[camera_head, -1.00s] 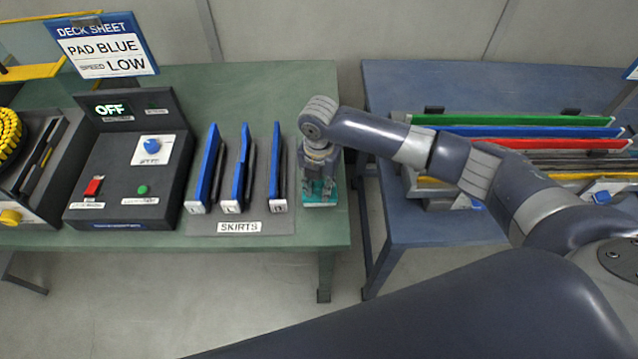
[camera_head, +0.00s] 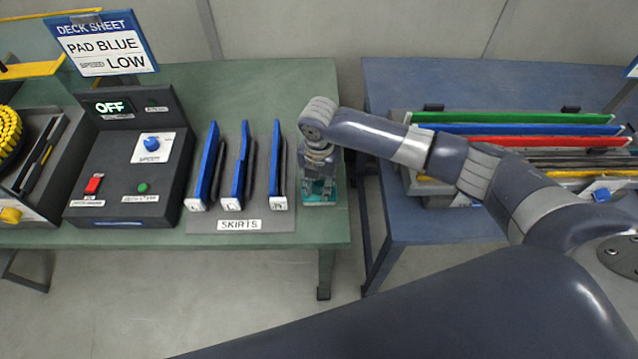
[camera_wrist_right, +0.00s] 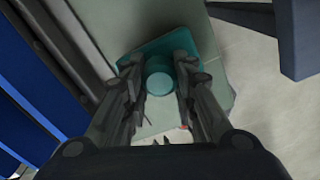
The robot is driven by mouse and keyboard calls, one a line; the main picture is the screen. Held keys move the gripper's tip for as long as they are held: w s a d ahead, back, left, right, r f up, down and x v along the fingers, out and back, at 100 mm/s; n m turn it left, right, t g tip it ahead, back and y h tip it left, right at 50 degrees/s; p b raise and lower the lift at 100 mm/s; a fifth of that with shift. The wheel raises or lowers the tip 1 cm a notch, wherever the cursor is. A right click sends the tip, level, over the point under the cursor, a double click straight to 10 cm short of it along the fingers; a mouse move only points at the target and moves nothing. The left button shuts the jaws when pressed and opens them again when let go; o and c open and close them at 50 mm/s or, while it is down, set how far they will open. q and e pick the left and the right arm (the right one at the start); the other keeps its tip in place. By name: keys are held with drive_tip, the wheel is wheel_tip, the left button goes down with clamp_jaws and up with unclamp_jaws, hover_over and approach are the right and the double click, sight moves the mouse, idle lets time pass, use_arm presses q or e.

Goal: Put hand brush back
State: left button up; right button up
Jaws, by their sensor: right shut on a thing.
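The hand brush appears as a teal piece (camera_wrist_right: 159,78) with a round, upright handle top and a wider teal part (camera_wrist_right: 134,58) beneath it. In the head view its teal edge (camera_head: 311,202) shows low under my right gripper (camera_head: 319,187), at the right end of the green table. My right gripper, also in the right wrist view (camera_wrist_right: 158,95), points down and is shut on the handle. The fingers hide much of the brush's lower part, and I cannot tell whether it touches the table. My left gripper is not in view.
A rack marked SKIRTS (camera_head: 238,225) with upright blue strips stands close left of the right gripper. Left of it is a black control box (camera_head: 132,175) reading OFF. A gap separates the green table (camera_head: 270,85) from the blue table (camera_head: 400,95), which bears coloured bars (camera_head: 515,119).

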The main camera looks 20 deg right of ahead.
drive_tip(key=o, duration=1)
drive_tip(key=shift+f, duration=0.1)
wheel_tip(320, 180, up, 12)
drive_tip(key=shift+r, duration=0.1)
